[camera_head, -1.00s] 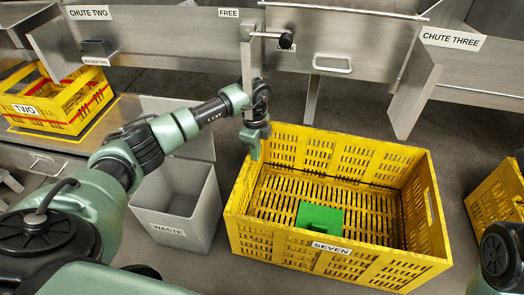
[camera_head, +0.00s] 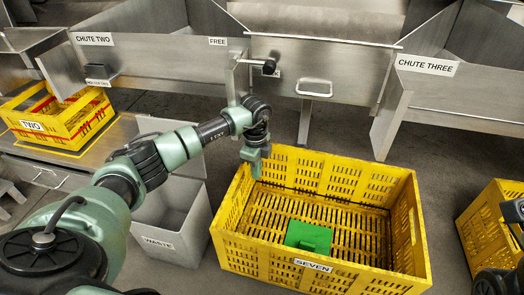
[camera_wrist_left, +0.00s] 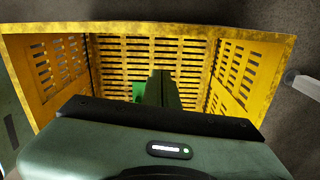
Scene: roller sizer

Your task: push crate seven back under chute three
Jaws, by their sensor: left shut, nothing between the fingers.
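Crate seven (camera_head: 345,277) is a yellow slatted crate labelled SEVEN, standing on the floor with a green block (camera_head: 308,236) inside. It stands in front of and to the left of chute three (camera_head: 427,66) in the head view. My left gripper (camera_head: 256,166) is shut and empty, pointing down at the crate's back left corner; I cannot tell whether it touches the wall. In the left wrist view, the shut fingers (camera_wrist_left: 162,90) show in front of the crate's slats (camera_wrist_left: 120,48), partly hiding the green block.
A grey waste bin (camera_head: 180,225) stands just left of the crate. Yellow crate two (camera_head: 65,115) sits on a bench at the left. Another yellow crate (camera_head: 490,235) is at the right edge. Chute walls and a handled metal panel (camera_head: 315,65) stand behind. Bare floor shows right of crate seven.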

